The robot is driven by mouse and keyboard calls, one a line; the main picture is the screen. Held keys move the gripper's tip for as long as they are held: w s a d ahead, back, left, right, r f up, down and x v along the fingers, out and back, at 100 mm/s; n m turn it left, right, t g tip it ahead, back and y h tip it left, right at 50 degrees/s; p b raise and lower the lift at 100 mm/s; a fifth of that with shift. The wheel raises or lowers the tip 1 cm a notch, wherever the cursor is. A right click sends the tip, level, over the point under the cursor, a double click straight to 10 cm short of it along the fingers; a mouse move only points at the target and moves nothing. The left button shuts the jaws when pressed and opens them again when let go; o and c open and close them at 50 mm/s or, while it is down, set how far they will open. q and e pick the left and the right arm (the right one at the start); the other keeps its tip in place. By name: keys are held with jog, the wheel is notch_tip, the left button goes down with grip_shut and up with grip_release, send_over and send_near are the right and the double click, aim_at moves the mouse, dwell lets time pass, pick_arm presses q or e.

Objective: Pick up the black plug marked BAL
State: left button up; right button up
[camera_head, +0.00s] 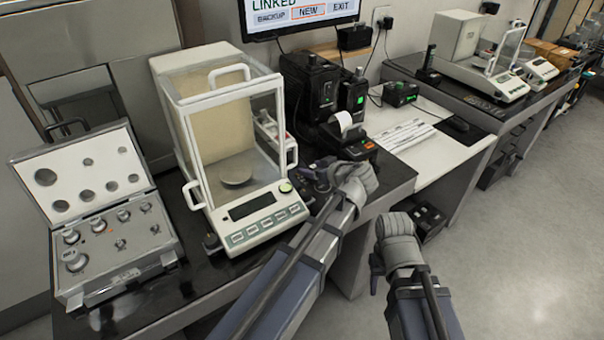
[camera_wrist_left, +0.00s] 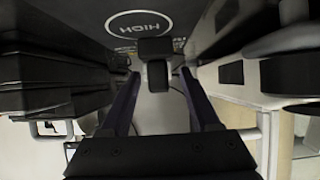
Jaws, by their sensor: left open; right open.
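In the left wrist view a small black plug-like block (camera_wrist_left: 157,66) shows between the two fingers of my left gripper (camera_wrist_left: 160,82). The fingers stand apart on either side of it, with gaps visible; no marking BAL can be read on it. In the head view my left gripper (camera_head: 342,176) is over the front edge of the dark table, right of the glass-walled balance (camera_head: 262,208) and in front of the small printer. The plug cannot be made out there, where the gripper covers that spot. My right gripper (camera_head: 400,238) hangs lower right over the floor, open and empty.
An open case of weights (camera_head: 110,262) lies left of the balance. The printer (camera_head: 350,142) and black boxes (camera_head: 308,88) stand behind my left gripper. A lower white desk (camera_head: 430,150) adjoins at right. A black block (camera_head: 428,222) is below the table edge; the floor at right is clear.

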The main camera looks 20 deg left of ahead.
pick_arm(q)
jog(key=shift+w, duration=0.1)
jog(key=shift+d+r, duration=0.1)
jog(key=shift+d, duration=0.05)
jog(key=shift+c, duration=0.3)
grip_shut()
